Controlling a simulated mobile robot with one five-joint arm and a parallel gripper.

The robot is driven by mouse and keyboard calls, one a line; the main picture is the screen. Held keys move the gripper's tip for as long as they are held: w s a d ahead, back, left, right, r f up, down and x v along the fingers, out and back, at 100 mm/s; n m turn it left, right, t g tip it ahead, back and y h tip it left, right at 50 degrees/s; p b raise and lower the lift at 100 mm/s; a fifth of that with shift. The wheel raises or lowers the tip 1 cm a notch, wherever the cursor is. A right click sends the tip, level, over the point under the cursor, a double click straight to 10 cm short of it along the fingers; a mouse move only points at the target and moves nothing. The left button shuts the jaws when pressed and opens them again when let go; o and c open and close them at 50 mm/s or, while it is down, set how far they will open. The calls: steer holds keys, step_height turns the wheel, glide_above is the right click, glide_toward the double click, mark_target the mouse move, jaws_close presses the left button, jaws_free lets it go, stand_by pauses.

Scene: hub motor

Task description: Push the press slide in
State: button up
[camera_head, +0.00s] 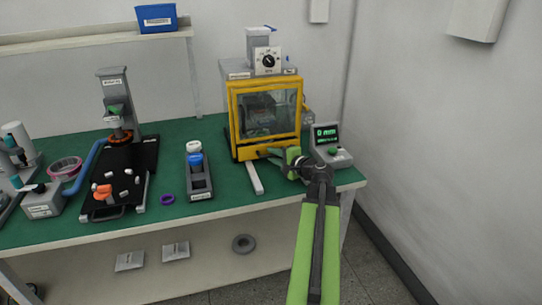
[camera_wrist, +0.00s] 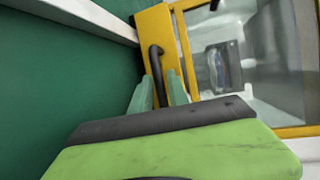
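The press (camera_head: 262,112) stands at the table's right part, with a yellow-framed clear front and a grey top unit with a dial. A pale rail (camera_head: 254,178) sticks out from its foot toward the front; it may be part of the slide. Grey parts show dimly behind the clear panel. My gripper (camera_head: 288,154) is at the frame's lower right. In the wrist view its two green fingertips (camera_wrist: 160,85) lie on either side of a black bar handle (camera_wrist: 156,58) on the yellow frame (camera_wrist: 152,22). Whether they clamp it cannot be told.
A small display unit reading "0 mm" (camera_head: 327,145) stands close to the right of my gripper. A grey tray with bottles (camera_head: 199,183), a purple ring (camera_head: 167,199) and a black fixture (camera_head: 118,175) are to the left. A wall bounds the right side.

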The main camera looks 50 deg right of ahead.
steer(key=shift+c, duration=0.4)
jaws_close()
stand_by(0.9)
